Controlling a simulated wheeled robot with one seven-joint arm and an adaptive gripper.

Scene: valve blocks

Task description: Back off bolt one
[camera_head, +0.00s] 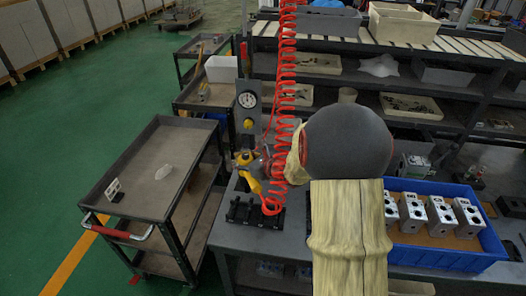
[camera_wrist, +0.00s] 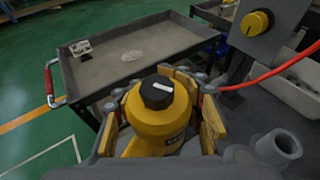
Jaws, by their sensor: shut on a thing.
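My gripper (camera_wrist: 160,112) is shut on a yellow tool (camera_wrist: 155,128) with a black knob on its end, seen in the wrist view. Yellow finger pads press on both sides of its body. In the head view the yellow tool (camera_head: 250,180) shows just left of my arm, above the black holder (camera_head: 255,213) on the grey bench; whether it touches the holder I cannot tell. Grey valve blocks (camera_head: 440,215) stand in a row in a blue crate (camera_head: 440,258) on the right, partly behind my arm. Single bolts are too small to make out.
A red coiled hose (camera_head: 287,60) hangs beside my gripper. A panel with a gauge (camera_head: 248,100) and yellow knob (camera_head: 248,123) stands behind it. A grey cart (camera_head: 150,140) on the left carries a small block (camera_head: 115,190) and a clear piece (camera_head: 164,172). Shelves stand behind.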

